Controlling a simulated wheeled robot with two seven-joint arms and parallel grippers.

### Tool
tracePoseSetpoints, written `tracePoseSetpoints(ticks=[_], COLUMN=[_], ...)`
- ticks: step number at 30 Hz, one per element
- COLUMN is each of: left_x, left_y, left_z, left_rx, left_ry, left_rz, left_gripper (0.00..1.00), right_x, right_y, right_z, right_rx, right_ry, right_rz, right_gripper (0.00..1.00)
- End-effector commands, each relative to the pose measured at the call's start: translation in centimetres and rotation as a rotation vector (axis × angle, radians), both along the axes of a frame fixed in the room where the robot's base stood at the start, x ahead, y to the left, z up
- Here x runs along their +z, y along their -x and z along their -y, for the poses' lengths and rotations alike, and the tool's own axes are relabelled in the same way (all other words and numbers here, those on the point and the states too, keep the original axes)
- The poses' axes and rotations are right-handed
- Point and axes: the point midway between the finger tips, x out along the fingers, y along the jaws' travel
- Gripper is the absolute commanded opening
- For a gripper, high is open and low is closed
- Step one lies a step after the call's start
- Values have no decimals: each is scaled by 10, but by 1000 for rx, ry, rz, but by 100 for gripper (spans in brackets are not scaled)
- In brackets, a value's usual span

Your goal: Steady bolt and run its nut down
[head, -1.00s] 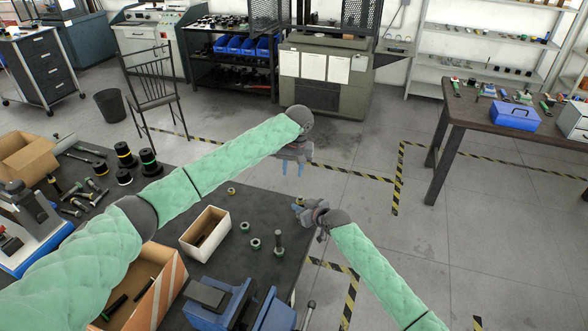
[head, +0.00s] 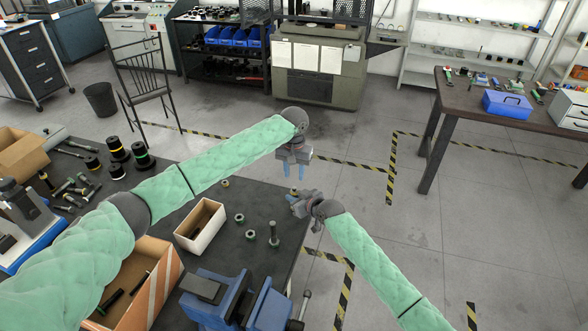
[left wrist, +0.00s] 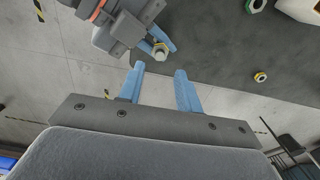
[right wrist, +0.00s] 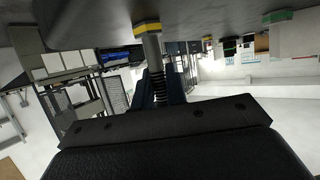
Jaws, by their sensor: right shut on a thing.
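My right gripper (right wrist: 160,92) is shut on a bolt (right wrist: 152,48). The right wrist view shows its threads between the fingers, a plain shank, and a yellow-banded hex part (right wrist: 147,28) at one end. The left wrist view shows that yellow-banded end (left wrist: 161,51) by the right fingers, almost end-on. My left gripper (left wrist: 160,84) is open and empty; in the head view it (head: 294,172) hangs just above the right gripper (head: 291,197), apart from the bolt. A loose yellow-marked nut (left wrist: 261,77) lies on the table; it also shows in the head view (head: 225,184).
Green-marked nuts (head: 250,235), an upright bolt (head: 273,235), an open white box (head: 200,226) and a blue vise (head: 225,300) are on the dark table (head: 255,200).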

Motion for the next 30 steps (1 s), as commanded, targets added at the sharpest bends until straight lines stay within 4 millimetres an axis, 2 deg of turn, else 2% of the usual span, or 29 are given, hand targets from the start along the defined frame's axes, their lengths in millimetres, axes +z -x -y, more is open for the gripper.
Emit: tracePoseSetpoints(ticks=[6, 13, 18, 27, 30], left_x=[-31, -57, -66, -67, -67], left_y=[1, 1, 1, 1, 1], left_z=[0, 0, 0, 0, 0], left_rx=[0, 0, 0, 0, 0], left_ry=[-2, -1, 0, 0, 0], left_rz=[-2, -1, 0, 0, 0], left_gripper=[35, 35, 35, 35, 17], right_x=[0, 0, 0, 0, 0], right_y=[0, 0, 0, 0, 0], right_z=[0, 0, 0, 0, 0], right_rx=[0, 0, 0, 0, 0], right_ry=[0, 0, 0, 0, 0], right_rz=[0, 0, 0, 0, 0], right_gripper=[0, 0, 0, 0, 0])
